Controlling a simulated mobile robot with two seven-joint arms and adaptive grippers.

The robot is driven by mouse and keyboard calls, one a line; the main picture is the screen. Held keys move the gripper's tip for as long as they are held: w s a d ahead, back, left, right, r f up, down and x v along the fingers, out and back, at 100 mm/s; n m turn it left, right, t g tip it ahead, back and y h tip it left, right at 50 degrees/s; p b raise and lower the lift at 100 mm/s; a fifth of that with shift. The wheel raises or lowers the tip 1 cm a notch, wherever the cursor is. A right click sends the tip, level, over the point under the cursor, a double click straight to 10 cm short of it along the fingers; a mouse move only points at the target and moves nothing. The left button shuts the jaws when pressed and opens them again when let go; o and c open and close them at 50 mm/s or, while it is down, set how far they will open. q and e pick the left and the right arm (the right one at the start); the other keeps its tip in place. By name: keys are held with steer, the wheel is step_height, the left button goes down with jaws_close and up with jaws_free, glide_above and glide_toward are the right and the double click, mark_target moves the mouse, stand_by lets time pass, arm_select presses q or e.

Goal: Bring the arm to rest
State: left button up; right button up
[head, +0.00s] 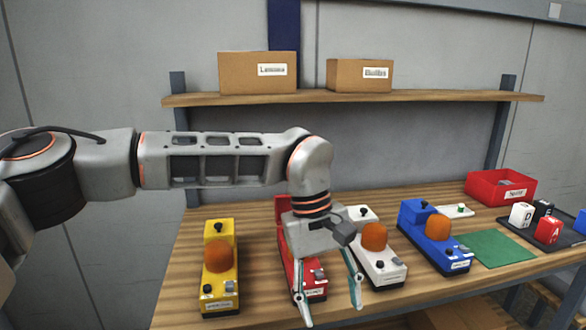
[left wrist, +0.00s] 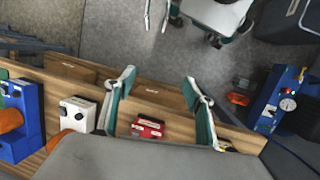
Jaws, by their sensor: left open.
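My left arm reaches in from the left, and its left gripper (head: 331,312) points down with its fingers apart. It is over the table, in front of the red box (head: 283,262) and left of the white box. It covers much of the red box. In the left wrist view the open fingers (left wrist: 157,85) hold nothing, and the red box (left wrist: 148,127) shows between them.
A yellow box (head: 219,265), a white box (head: 385,270) and a blue box (head: 440,250), each with an orange dome, stand on the wooden table (head: 178,300). A green mat (head: 497,247), a red bin (head: 488,192) and a dark tray with letter cubes lie right. A shelf (head: 420,96) holds two cartons.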

arm_select(q)
steer(key=s+d+f+n+g+h, duration=0.25)
steer(key=s+d+g+h, duration=0.25)
steer(key=s+d, duration=0.65)
steer(key=s+d+r+n+g+h, duration=0.2)
steer(key=d+r+n+h, duration=0.3)
steer(key=r+n+h, duration=0.45)
steer(key=w+a+f+n+t+h, duration=0.1)
steer(key=w+a+n+t+h, duration=0.25)
steer(key=n+t, duration=0.35)
steer(key=w+a+n+t+h, duration=0.25)
steer(key=w+n+t, duration=0.25)
steer(key=n, duration=0.5)
steer(key=w+a+f+n+t+y, duration=0.75)
steer(key=a+f+n+t, duration=0.45)
steer(key=n, duration=0.7)
steer(key=a+f+n+t+y, duration=0.1)
steer(key=a+f+n+y, duration=0.45)
steer(key=f, duration=0.55)
steer(key=s+a+f+n+g+y, duration=0.2)
steer(key=s+a+f+n, duration=0.3)
steer(key=s+a+f, duration=0.3)
steer(key=s+a+f+n+g+y, duration=0.3)
steer(key=s+a+f, duration=0.6)
steer(key=f, duration=0.6)
steer(key=a+n+y, duration=0.2)
steer(key=n, duration=0.1)
steer(key=shift+a, duration=0.4)
